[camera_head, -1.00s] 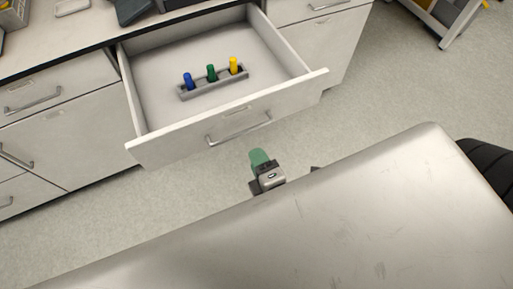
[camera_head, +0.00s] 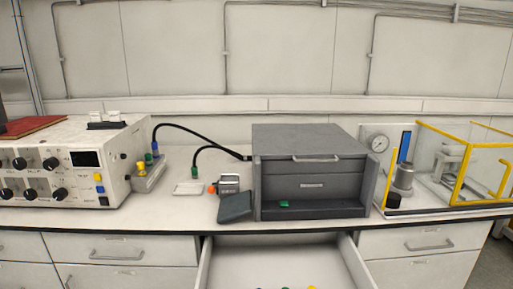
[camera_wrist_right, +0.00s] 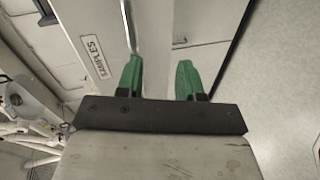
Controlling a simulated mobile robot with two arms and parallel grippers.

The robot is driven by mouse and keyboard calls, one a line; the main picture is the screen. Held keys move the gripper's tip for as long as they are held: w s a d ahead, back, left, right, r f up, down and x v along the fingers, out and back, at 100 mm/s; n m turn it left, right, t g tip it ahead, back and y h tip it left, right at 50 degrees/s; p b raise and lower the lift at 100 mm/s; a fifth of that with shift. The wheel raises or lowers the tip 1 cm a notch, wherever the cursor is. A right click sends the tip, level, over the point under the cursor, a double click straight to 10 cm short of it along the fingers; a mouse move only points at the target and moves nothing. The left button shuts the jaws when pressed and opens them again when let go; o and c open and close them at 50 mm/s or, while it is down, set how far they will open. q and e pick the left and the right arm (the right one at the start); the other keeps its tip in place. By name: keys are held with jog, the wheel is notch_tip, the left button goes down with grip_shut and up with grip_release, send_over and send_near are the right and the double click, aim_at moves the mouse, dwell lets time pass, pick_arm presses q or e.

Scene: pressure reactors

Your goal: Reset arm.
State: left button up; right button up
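My right gripper (camera_wrist_right: 160,72) shows in the right wrist view with its two green fingers apart and nothing held between them. Behind the fingers is a pale panel with a label reading "SAMPLES" (camera_wrist_right: 96,56) and a thin metal handle (camera_wrist_right: 127,24). I cannot tell whether the left finger touches the handle. Neither gripper nor arm shows in the head view. My left gripper is in no current view.
An open drawer (camera_head: 210,268) juts out at the bottom of the head view, with coloured peg tops at the picture's edge. On the bench stand a control unit (camera_head: 75,145), a grey cabinet (camera_head: 310,140) and a yellow-framed enclosure (camera_head: 455,160). A dark tablet (camera_head: 236,207) lies near the front edge.

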jog(key=s+f+m+g+p, duration=0.1)
jog(key=s+f+m+g, duration=0.25)
jog(key=f, duration=0.65)
jog(key=s+f+m+g+p, duration=0.1)
jog(key=s+f+m+g, duration=0.25)
jog(key=f, duration=0.65)
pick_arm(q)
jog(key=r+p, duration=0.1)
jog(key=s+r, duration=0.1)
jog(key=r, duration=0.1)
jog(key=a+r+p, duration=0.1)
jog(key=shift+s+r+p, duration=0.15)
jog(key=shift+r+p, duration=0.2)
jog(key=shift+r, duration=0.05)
pick_arm(e)
jog(key=s+d+f+m+g, duration=0.3)
jog(key=s+d+f+m, duration=0.1)
jog(key=s, duration=0.5)
jog(key=s+d+f+m+g+h, duration=0.1)
jog(key=s+d+f+m+g, duration=0.2)
jog(key=s+d+f, duration=0.4)
notch_tip(320, 180, down, 2)
jog(key=shift+s+f+m+g, duration=0.1)
jog(key=shift+s+m+g, duration=0.35)
jog(key=shift+s, duration=0.75)
